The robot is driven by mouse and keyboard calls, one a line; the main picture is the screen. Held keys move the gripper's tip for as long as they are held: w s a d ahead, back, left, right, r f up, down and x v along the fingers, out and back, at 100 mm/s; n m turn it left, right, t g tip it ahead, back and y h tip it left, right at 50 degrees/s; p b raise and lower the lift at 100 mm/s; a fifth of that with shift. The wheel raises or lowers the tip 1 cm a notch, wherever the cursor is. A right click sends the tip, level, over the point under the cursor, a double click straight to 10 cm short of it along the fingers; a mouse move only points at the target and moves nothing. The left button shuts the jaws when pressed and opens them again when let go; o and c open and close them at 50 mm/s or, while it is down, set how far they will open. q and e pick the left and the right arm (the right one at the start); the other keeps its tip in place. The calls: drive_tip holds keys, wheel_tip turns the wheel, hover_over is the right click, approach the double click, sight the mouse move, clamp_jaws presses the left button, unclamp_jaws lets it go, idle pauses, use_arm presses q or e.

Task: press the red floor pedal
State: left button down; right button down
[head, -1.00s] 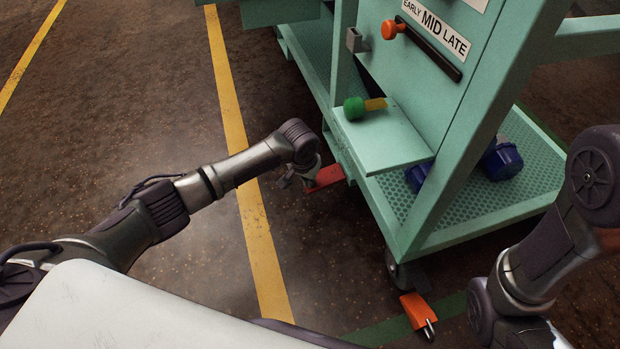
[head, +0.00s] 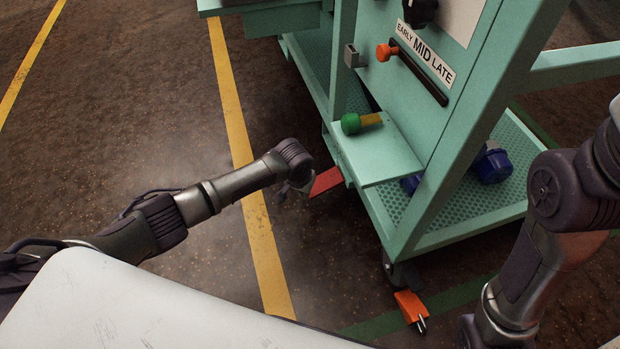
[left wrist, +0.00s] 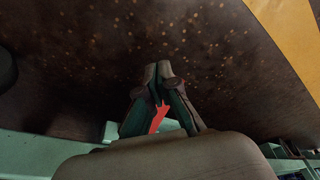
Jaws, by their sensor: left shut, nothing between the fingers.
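The red floor pedal (head: 326,181) sticks out low from the side of the green cart, just above the floor. My left gripper (head: 283,191) is at the pedal's outer left end in the head view, with its fingers pointing down to the left. It is shut and empty. In the left wrist view the closed fingertips (left wrist: 158,72) are over dark floor, and red parts of the pedal (left wrist: 158,119) show behind and between the fingers. I cannot tell whether the gripper touches the pedal. My right gripper is out of view; only its arm shows at the right.
The green cart (head: 385,165) holds a green-and-yellow knobbed part (head: 352,123) on its shelf and blue fittings (head: 493,165) below. The floor left of the yellow line (head: 233,105) is clear.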

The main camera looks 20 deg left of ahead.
use_arm(q)
drive_tip(key=shift+r, duration=0.1)
drive_tip(key=v, duration=1.1)
drive_tip(key=shift+s+r, duration=0.15)
drive_tip(key=shift+r, duration=0.2)
